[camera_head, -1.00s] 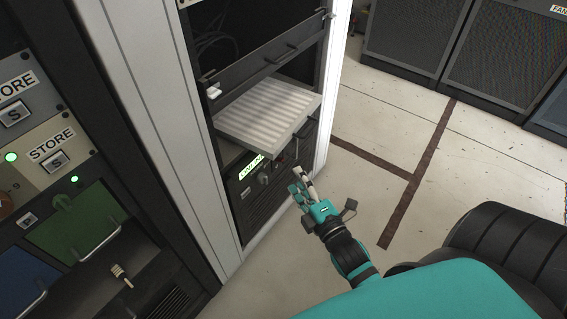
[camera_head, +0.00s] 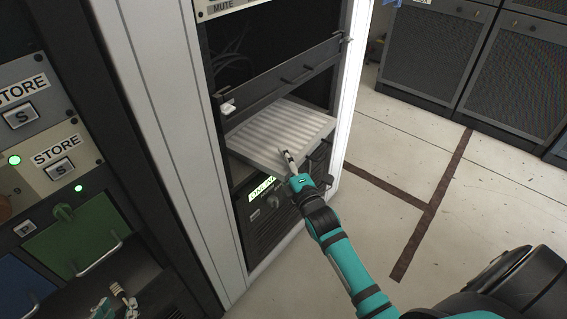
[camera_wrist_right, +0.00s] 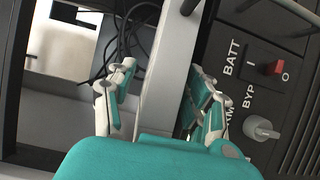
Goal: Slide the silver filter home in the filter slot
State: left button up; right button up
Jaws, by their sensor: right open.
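The silver filter (camera_head: 290,122), a pale ribbed panel, sticks out of the slot in the rack below a dark drawer front. My right gripper (camera_head: 287,158) is at its front edge. In the right wrist view my right gripper (camera_wrist_right: 163,90) is open, its fingers on either side of the filter's pale front edge (camera_wrist_right: 166,75). Whether they touch it I cannot tell. A filter handle (camera_wrist_right: 189,5) shows at the top there. Part of my left gripper (camera_head: 122,298) shows at the lower left of the head view, and its jaw state is unclear. The slot's inside is mostly hidden.
Below the filter is a dark unit with a lit green display (camera_head: 262,189); its red switch (camera_wrist_right: 278,68) and knob (camera_wrist_right: 262,128) are close to my right gripper. A white rack post (camera_head: 345,110) stands right of the slot. The floor (camera_head: 400,160) to the right is clear.

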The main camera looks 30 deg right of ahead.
jog(key=shift+w, duration=0.4)
pick_arm(q)
jog(key=shift+w+d+r+t, duration=0.1)
jog(key=shift+w+r+t, duration=0.2)
jog(key=shift+r, duration=0.1)
pick_arm(e)
grip_shut()
pick_arm(q)
jog(key=shift+s+f, duration=0.25)
jog(key=shift+f, duration=0.05)
jog(key=shift+s+a+f+g, duration=0.15)
jog(key=shift+a+f+g, duration=0.05)
jog(key=shift+g, duration=0.2)
pick_arm(e)
jog(key=shift+r, duration=0.15)
pick_arm(q)
jog(key=shift+s+a+f, duration=0.1)
jog(key=shift+s+f, duration=0.15)
pick_arm(e)
jog(key=shift+r, duration=0.1)
pick_arm(q)
jog(key=shift+s+f+g, duration=0.15)
jog(key=shift+s+g, duration=0.05)
jog(key=shift+g, duration=0.2)
